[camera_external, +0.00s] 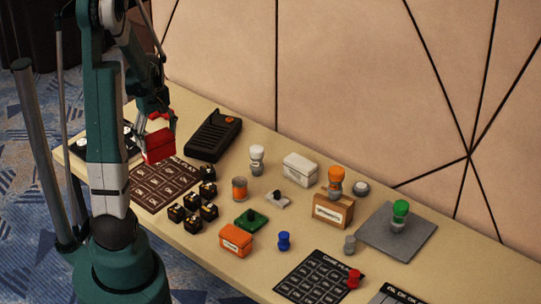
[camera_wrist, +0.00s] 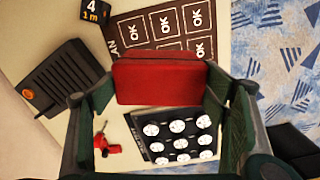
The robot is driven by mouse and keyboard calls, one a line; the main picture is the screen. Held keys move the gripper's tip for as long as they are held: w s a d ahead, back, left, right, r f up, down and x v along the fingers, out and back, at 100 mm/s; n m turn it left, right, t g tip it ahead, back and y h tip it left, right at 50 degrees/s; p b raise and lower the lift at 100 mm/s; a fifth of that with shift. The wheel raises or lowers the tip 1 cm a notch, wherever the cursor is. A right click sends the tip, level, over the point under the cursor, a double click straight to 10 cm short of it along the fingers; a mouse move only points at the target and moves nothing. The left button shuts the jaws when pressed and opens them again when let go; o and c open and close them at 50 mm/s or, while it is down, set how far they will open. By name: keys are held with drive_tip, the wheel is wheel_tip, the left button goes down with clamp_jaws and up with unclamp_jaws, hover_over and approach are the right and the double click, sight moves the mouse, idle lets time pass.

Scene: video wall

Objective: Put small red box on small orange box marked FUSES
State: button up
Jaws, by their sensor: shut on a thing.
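The small red box (camera_external: 159,145) is held in my gripper (camera_external: 152,128), above the far left part of the table, near a dark brown card. In the wrist view the red box (camera_wrist: 158,80) sits between the two green fingers of my gripper (camera_wrist: 160,88). The small orange box (camera_external: 236,240) stands on the table near the front edge, to the right of and nearer than the held box. It has a pale label on its front, too small to read. Its top looks clear.
Several black cubes (camera_external: 191,213), an orange-and-clear jar (camera_external: 239,188) and a green piece (camera_external: 251,219) stand between the two boxes. A black device (camera_external: 214,135) lies behind. A white box (camera_external: 300,169) and a brown box (camera_external: 333,210) with an orange-topped stamp stand further right.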

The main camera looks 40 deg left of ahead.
drive_tip(key=w+d+r+m, duration=0.1)
drive_tip(key=d+m, duration=0.1)
drive_tip(key=d, duration=0.5)
drive_tip(key=w+d+r+m, duration=0.1)
drive_tip(key=d+r+m, duration=0.1)
drive_tip(key=d, duration=0.5)
drive_tip(key=s+d+r+m, duration=0.1)
drive_tip(key=s+d+m, duration=0.2)
drive_tip(key=d, duration=0.7)
drive_tip(key=s+d+r+m+p, duration=0.1)
drive_tip(key=s+d+m, duration=0.2)
drive_tip(key=d, duration=0.7)
drive_tip(key=s+d+r+m, duration=0.1)
drive_tip(key=s+d+m, duration=0.3)
drive_tip(key=d, duration=0.6)
drive_tip(key=shift+d+m+p, duration=0.15)
drive_tip(key=shift+m+p, duration=0.2)
drive_tip(key=shift+m, duration=0.25)
drive_tip(key=shift+f+b, duration=0.65)
drive_tip(key=shift+f, duration=2.15)
drive_tip(key=shift+f, duration=0.1)
drive_tip(key=shift+f+b, duration=0.45)
drive_tip(key=shift+f, duration=1.55)
drive_tip(key=shift+f, duration=0.15)
